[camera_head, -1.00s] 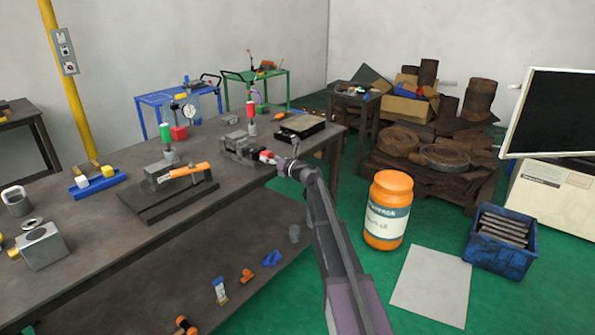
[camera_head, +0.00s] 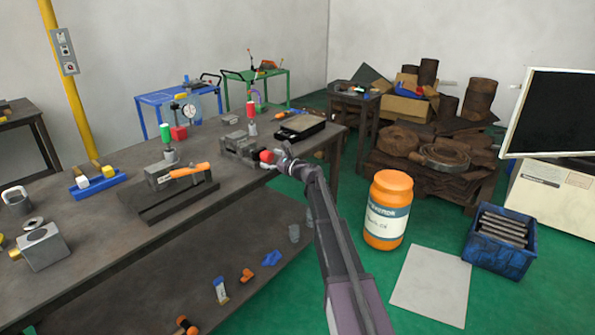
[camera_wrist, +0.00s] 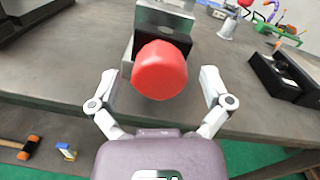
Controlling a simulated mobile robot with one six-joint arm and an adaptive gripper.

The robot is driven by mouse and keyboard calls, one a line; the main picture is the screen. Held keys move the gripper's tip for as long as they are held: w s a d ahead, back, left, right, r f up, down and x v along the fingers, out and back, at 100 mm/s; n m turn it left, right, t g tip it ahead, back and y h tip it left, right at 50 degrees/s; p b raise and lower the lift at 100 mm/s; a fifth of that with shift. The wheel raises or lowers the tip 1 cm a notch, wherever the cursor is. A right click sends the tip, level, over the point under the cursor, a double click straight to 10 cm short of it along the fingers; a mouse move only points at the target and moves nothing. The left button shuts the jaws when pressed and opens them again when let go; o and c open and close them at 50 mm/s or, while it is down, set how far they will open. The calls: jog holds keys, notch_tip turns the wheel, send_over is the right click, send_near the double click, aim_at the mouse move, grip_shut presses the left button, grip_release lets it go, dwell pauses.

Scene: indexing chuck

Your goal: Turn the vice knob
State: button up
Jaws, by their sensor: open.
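The red vice knob (camera_wrist: 160,70) sits at the front end of the grey vice (camera_wrist: 162,20) in the wrist view. In the head view the knob (camera_head: 266,157) shows at the near end of the vice (camera_head: 239,146), by the table's right edge. My gripper (camera_wrist: 158,80) is open, with one finger on each side of the knob. In the wrist view gaps show between the fingers and the knob. In the head view my gripper (camera_head: 284,157) is just right of the knob; its fingers are small and hard to make out there.
The workbench (camera_head: 110,220) also bears a second vice with an orange handle (camera_head: 188,172), a black box (camera_head: 300,127) and a blue block holder (camera_head: 98,182). An orange jar (camera_head: 388,210) and a blue crate (camera_head: 500,240) stand on the green floor.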

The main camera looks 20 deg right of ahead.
jog(key=n, duration=0.5)
jog(key=shift+n, duration=0.3)
jog(key=n, duration=0.4)
jog(key=shift+n+p, duration=0.3)
jog(key=shift+p, duration=0.1)
jog(key=n, duration=0.5)
jog(key=shift+r+g, duration=0.1)
jog(key=shift+g, duration=0.2)
jog(key=n+h, duration=0.1)
jog(key=n, duration=0.4)
jog(key=shift+p, duration=0.3)
jog(key=n, duration=0.9)
jog(key=shift+n+t, duration=0.4)
jog(key=n, duration=0.4)
jog(key=shift+a+n+b, duration=0.1)
jog(key=shift+n+b, duration=0.2)
jog(key=shift+n, duration=0.1)
jog(key=n, duration=0.5)
jog(key=v, duration=1.3)
jog(key=shift+s, duration=0.4)
